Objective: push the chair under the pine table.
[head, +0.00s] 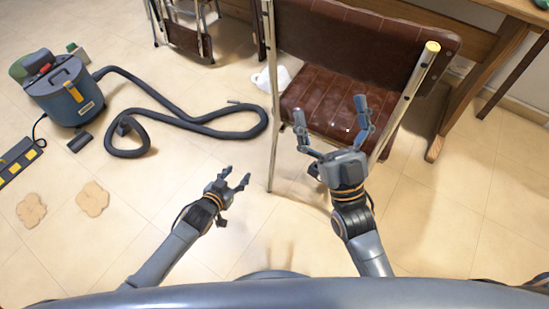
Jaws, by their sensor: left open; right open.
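The chair (326,106) has a brown padded seat and backrest on a pale metal frame. It stands ahead of me, right of the middle, with its backrest towards me. The pine table (508,8) shows in part at the top right, with a wooden leg (452,110) to the right of the chair. My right gripper (331,114) is open and appears in front of the seat, below the backrest. I cannot tell whether it touches the chair. My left gripper (237,175) is open and empty over the floor, left of the chair's near left leg.
A blue vacuum cleaner (66,93) stands at the left, its dark hose (205,128) curling across the floor towards the chair. A power strip (17,160) and two tan patches (92,198) lie at the far left. Another folding chair (188,30) is at the top.

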